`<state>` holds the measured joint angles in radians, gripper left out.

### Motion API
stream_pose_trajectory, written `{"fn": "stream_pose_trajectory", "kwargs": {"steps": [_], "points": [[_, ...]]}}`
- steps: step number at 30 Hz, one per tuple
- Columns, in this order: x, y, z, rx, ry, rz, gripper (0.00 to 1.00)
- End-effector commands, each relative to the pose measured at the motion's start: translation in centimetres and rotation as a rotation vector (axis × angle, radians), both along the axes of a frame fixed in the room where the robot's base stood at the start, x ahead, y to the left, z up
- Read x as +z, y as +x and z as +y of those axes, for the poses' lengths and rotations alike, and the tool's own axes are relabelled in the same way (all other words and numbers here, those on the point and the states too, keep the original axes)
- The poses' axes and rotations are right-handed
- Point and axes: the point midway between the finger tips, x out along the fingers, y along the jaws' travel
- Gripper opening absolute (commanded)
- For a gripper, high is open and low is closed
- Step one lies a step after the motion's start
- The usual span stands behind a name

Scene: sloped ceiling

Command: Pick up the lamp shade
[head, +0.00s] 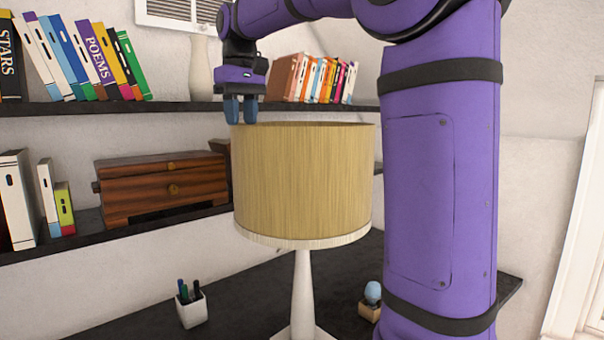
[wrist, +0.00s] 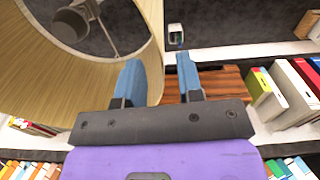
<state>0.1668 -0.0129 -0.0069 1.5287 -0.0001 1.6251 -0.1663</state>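The lamp shade (head: 305,185) is a tan, ribbed drum with a pale band at its lower edge. It sits upright on a white lamp stand (head: 303,285). My gripper (head: 241,122) points down at the shade's upper left rim, its two blue fingers apart. In the wrist view, my gripper (wrist: 162,60) shows a clear gap between the fingers. The shade (wrist: 60,85) fills the left there, with its rim edge showing in the gap. The left finger overlaps the shade and the right finger is outside it. I cannot tell whether either finger touches it.
A wooden chest (head: 165,187) stands on the shelf left of the shade. A pen cup (head: 191,306) is on the dark desk below. Books (head: 85,55) and a white vase (head: 201,68) are on the upper shelf, close behind my gripper.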

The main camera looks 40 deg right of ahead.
Motion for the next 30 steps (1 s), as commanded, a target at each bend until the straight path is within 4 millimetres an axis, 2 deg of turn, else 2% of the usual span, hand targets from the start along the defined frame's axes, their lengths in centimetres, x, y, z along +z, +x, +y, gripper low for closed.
{"fn": "stream_pose_trajectory", "kwargs": {"steps": [9, 13, 19, 20, 24, 30], "points": [[-4.1, -0.3, 0.2, 0.000, 0.000, 0.002, 0.34], [-4.9, -0.3, 0.2, 0.000, 0.000, 0.001, 0.34], [-4.9, -0.3, 0.2, 0.000, 0.000, 0.000, 0.34], [-4.9, -0.3, 0.2, 0.000, 0.000, 0.000, 0.32], [-4.9, -0.3, 0.2, 0.000, 0.000, 0.000, 0.00], [-4.9, -0.3, 0.2, 0.000, 0.000, 0.001, 0.00]]}}
